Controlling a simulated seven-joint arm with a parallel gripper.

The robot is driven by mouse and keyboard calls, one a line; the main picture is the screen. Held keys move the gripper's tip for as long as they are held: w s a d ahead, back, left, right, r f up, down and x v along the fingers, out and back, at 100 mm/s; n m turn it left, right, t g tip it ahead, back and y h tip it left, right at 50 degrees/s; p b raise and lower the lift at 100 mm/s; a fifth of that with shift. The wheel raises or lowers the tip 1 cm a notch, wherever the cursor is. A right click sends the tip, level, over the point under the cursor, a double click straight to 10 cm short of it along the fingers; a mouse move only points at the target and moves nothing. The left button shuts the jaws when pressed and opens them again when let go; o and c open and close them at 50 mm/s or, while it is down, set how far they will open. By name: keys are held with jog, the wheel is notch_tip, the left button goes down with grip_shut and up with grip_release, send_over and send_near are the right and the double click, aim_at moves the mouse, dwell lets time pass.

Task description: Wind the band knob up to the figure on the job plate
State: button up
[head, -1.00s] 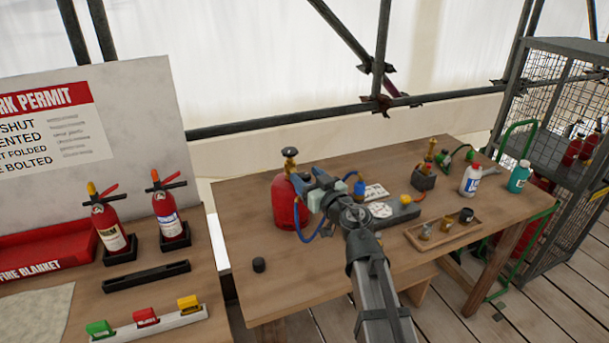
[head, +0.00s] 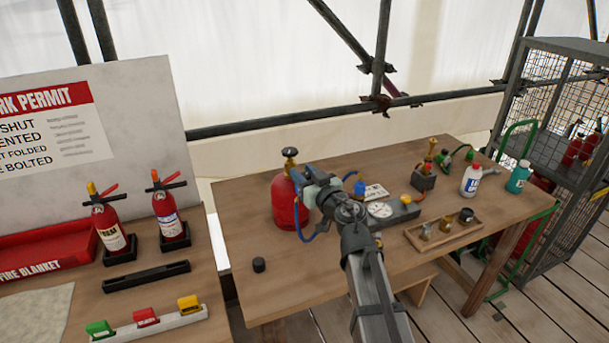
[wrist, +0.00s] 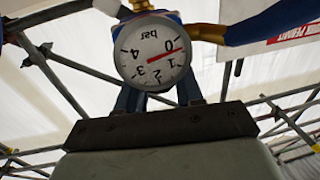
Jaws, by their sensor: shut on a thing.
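A red gas cylinder (head: 289,208) with a dark-topped brass valve (head: 289,158) stands on the wooden bench, a blue hose (head: 308,237) beside it. My gripper (head: 310,188) is at the fitting on the cylinder's right side. The band knob is hidden, so my hold on it cannot be seen directly. In the wrist view a white bar gauge (wrist: 150,55) appears upside down in front of my jaws; its red needle lies between 0 and 1. A white card (head: 375,192), possibly the job plate, lies behind my wrist; its writing is too small to read.
A grey block with a round dial (head: 380,210) sits right of my wrist. A wooden tray (head: 440,234) with small fittings, a white bottle (head: 470,181) and a teal bottle (head: 518,177) stand further right. A black cap (head: 258,265) lies at the front left.

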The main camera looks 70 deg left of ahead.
jog(key=shift+c, duration=0.8)
jog(key=shift+g, duration=0.3)
jog(key=n+g+h, duration=0.1)
jog(key=n+g, duration=0.1)
jog(key=n+g+h, duration=0.1)
jog(key=n+g, duration=0.1)
jog(key=g, duration=0.1)
jog(key=shift+w+a, duration=0.15)
jog(key=n+g+h, duration=0.3)
jog(key=g, duration=0.1)
jog(key=shift+n+g, duration=0.3)
jog(key=shift+g, duration=0.1)
jog(key=n+g+h, duration=0.1)
jog(key=n+h, duration=0.1)
jog(key=h, duration=0.1)
jog(key=n+g+h, duration=0.2)
jog(key=h, duration=0.1)
jog(key=shift+g, duration=0.3)
jog(key=shift+s+n+g+h, duration=0.2)
jog(key=shift+n+g+h, duration=0.4)
jog(key=shift+n+h, duration=1.4)
jog(key=shift+d+h, duration=0.25)
jog(key=shift+h, duration=0.25)
